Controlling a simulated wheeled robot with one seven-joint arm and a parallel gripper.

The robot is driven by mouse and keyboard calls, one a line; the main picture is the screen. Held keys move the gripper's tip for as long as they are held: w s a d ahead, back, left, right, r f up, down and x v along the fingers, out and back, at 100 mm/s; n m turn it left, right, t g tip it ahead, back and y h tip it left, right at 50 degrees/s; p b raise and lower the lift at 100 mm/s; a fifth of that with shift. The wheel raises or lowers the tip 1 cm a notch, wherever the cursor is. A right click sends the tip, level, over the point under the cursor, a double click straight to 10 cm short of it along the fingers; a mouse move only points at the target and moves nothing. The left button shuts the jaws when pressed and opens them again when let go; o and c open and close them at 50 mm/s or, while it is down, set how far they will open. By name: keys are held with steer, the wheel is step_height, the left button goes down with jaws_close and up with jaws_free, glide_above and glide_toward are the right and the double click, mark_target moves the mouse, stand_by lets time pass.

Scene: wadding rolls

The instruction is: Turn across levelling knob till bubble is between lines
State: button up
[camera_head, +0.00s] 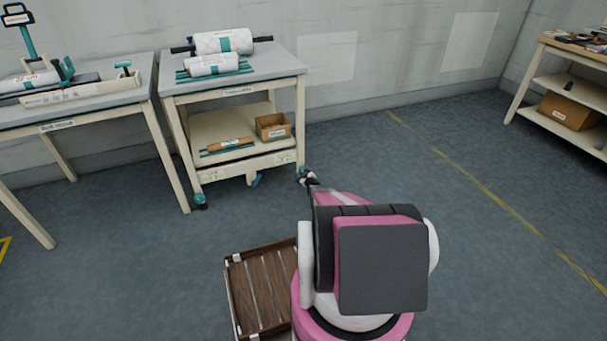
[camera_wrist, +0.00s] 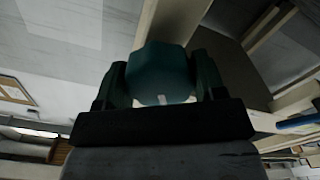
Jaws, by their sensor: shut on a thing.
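A teal levelling knob (camera_wrist: 162,72) fills the space between my gripper's fingers in the wrist view. My gripper (camera_wrist: 160,82) is shut on it, with one dark finger on each side. In the head view my gripper (camera_head: 309,179) is low at the front right leg of the cart (camera_head: 175,86), and its fingers mostly hide the knob there. Another teal knob (camera_head: 200,201) is at the foot of the cart's front left leg. Small pale greenish strips (camera_head: 285,159) show on the cart's lower front rail. They are too small to show a bubble or lines.
Wrapped rolls (camera_head: 222,42) lie on the cart's top, and a cardboard box (camera_head: 272,126) is on its lower shelf. A blue lever (camera_head: 256,181) hangs under the cart. A workbench (camera_head: 75,112) stands left. A slatted wooden platform (camera_head: 262,290) lies near my base. Floor to the right is clear.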

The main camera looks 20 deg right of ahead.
steer(key=shift+n, duration=0.5)
steer(key=o, duration=0.9)
steer(key=shift+s, duration=0.1)
